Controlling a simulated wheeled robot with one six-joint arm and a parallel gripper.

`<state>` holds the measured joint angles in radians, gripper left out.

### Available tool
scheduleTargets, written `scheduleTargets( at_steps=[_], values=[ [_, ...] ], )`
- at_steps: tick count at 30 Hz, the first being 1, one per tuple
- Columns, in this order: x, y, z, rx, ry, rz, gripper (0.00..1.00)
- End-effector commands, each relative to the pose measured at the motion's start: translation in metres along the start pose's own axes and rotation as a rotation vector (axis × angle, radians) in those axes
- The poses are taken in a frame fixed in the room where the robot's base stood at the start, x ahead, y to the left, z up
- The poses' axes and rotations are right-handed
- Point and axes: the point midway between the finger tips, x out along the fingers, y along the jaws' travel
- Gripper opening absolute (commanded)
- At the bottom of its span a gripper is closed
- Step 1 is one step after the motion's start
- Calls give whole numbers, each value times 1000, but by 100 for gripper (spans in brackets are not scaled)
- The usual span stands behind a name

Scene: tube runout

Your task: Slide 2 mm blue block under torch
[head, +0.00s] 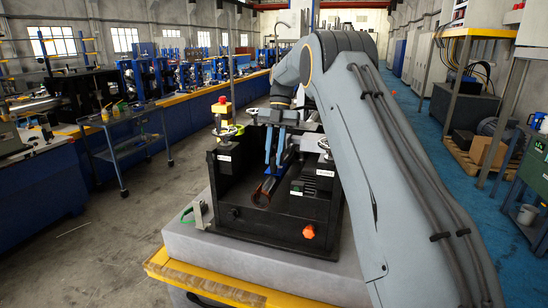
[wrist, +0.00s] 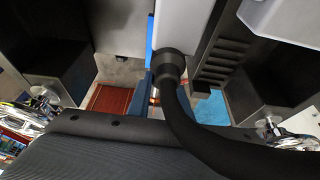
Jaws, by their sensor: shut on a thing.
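My gripper (head: 274,162) reaches down over the black fixture (head: 240,218), its two blue-grey fingers close together. It is shut on a thin piece that I take to be the blue block; the fingers mostly hide it in the head view. A narrow bright blue strip (wrist: 150,38) shows in the wrist view, beside a black torch (wrist: 171,66) with a thick dark hose curving to the lower right. I cannot tell whether the strip touches the torch. In the head view a dark tube with a reddish end (head: 263,192) lies below the fingers.
The fixture's black side walls rise on both sides of my gripper. The grey table top (head: 200,248) is bare in front.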

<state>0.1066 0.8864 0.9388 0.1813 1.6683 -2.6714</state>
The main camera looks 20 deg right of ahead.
Motion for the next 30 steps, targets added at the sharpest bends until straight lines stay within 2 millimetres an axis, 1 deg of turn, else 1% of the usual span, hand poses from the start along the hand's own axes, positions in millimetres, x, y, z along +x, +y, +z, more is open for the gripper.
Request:
scheduleTargets(
  at_steps=[23, 24, 26, 27, 28, 30],
  values=[
    [1, 0, 1, 0, 0, 0, 1],
    [1, 0, 1, 0, 0, 0, 22],
    [1, 0, 1, 0, 0, 0, 32],
    [1, 0, 1, 0, 0, 0, 39],
    [1, 0, 1, 0, 0, 0, 41],
    [1, 0, 1, 0, 0, 0, 41]
  ],
)
